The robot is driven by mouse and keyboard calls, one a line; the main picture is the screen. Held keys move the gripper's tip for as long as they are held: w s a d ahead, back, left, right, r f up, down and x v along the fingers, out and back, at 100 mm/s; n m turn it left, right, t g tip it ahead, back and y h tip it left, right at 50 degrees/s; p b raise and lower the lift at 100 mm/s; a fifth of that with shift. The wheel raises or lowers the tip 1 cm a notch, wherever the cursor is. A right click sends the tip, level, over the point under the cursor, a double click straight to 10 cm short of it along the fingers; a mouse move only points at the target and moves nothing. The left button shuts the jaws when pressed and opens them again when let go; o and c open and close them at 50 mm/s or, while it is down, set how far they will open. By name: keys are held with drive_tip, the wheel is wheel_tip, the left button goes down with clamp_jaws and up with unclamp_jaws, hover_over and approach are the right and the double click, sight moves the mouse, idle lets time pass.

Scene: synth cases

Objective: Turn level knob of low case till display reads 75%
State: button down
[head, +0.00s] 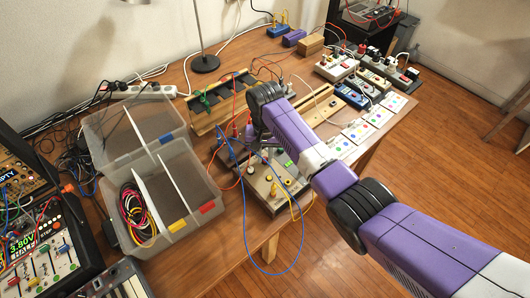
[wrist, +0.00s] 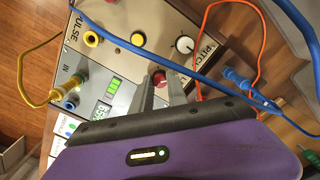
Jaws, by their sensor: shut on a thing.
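A red knob (wrist: 159,79) shows between the fingers of my gripper (wrist: 161,86). The fingers are shut on this knob, and they hide part of it and of the panel around it.
A panel marked PULSE and PITCH (wrist: 120,47) carries a yellow knob (wrist: 138,39) and a white knob (wrist: 184,44). Blue, orange and yellow cables cross close to my gripper. A clear divided box (head: 172,180) stands left of the arm.

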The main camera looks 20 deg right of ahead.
sight(265, 159)
drive_tip(key=shift+r+m+p, duration=0.1)
drive_tip(key=shift+m+p, duration=0.5)
drive_tip(key=shift+m, duration=0.8)
drive_tip(key=c, duration=1.3)
unclamp_jaws()
drive_tip(key=shift+r, duration=3.9)
